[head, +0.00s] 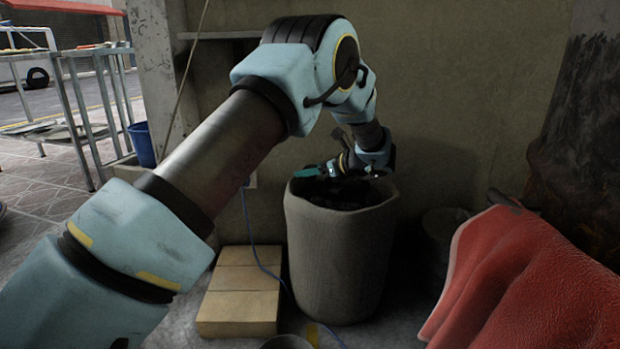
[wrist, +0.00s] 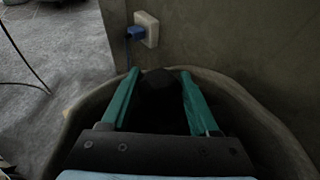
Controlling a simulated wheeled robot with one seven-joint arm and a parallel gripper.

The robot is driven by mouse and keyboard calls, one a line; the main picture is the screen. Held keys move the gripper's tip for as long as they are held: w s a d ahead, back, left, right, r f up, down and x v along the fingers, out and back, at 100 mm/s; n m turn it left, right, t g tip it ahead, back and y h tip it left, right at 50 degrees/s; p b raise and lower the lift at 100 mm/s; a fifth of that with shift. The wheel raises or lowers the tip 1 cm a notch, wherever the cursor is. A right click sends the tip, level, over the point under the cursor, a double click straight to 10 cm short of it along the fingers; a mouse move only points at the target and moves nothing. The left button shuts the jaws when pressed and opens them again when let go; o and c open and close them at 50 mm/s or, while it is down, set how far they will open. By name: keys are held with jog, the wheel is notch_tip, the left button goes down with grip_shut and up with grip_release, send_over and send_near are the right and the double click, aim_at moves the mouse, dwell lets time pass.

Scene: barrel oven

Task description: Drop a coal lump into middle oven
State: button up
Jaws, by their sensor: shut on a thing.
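My gripper (wrist: 159,76) is at the mouth of a grey woven basket (head: 338,255), with its teal fingers pointing in over the rim. In the wrist view a black coal lump (wrist: 158,88) sits between the two fingers, and the gripper is shut on it. In the head view my gripper (head: 340,170) is over the dark coal (head: 347,194) inside the basket. The held lump is hard to tell from the dark coal there. The basket rim also shows in the wrist view (wrist: 280,108). I cannot make out the middle oven in either view.
Yellowish blocks (head: 240,290) lie left of the basket. A red cloth-like thing (head: 540,280) fills the lower right. A dark bucket (head: 445,222) stands right of the basket. A wall is close behind, with a socket and blue plug (wrist: 140,31). A blue bin (head: 143,143) stands at left.

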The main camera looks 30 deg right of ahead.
notch_tip(320, 180, up, 4)
jog(key=shift+r+p, duration=0.2)
jog(key=shift+p, duration=0.5)
